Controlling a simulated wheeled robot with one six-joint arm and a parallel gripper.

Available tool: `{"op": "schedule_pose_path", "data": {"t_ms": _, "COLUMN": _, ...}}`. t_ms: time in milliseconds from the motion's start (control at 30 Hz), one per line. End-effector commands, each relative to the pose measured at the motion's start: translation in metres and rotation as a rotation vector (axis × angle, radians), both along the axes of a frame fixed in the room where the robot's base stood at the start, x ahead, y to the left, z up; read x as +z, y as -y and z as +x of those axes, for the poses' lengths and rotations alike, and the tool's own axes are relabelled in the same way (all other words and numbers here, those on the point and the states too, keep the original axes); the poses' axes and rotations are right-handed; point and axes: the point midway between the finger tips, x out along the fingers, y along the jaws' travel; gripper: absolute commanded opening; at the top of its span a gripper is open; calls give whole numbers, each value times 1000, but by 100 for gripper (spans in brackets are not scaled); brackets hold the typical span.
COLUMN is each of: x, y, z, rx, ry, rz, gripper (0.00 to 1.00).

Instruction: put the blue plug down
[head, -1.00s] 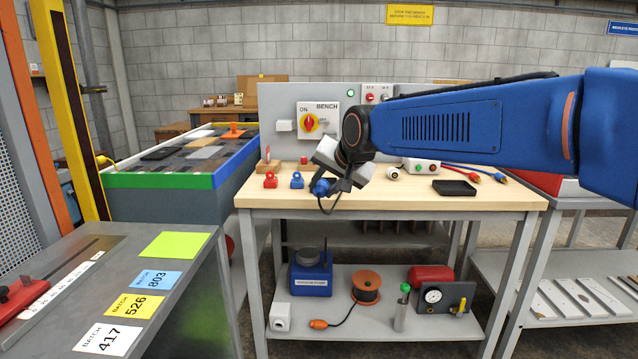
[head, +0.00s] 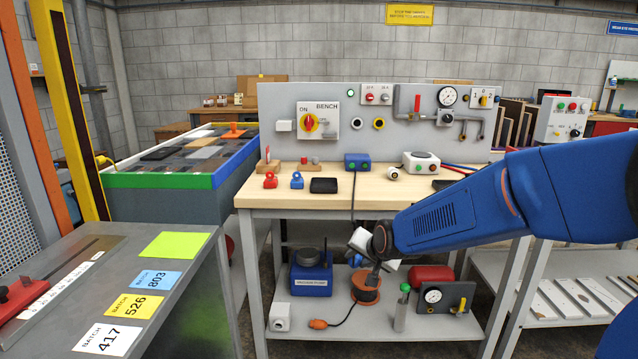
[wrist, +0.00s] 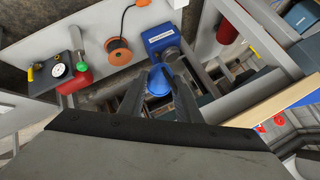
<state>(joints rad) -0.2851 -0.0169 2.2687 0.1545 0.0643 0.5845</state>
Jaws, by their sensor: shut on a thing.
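My gripper (head: 374,277) is in front of the bench, below its top, in line with the lower shelf. In the wrist view my gripper (wrist: 158,88) is shut on the blue plug (wrist: 159,81), which shows between the fingertips.
The wooden bench top (head: 290,199) holds red and blue padlocks (head: 297,180), a black pad (head: 324,185) and a control box (head: 421,162). The lower shelf (head: 330,327) holds a vacuum pump (head: 311,272), an orange reel (head: 366,287) and a gauge unit (head: 446,297).

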Motion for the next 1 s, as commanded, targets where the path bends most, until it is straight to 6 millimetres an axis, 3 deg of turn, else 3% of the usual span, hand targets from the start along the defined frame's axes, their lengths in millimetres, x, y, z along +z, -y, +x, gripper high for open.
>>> {"op": "schedule_pose_path", "data": {"t_ms": 1000, "x": -33, "y": 14, "z": 2, "rx": -26, "ry": 0, "rz": -4, "gripper": 8}}
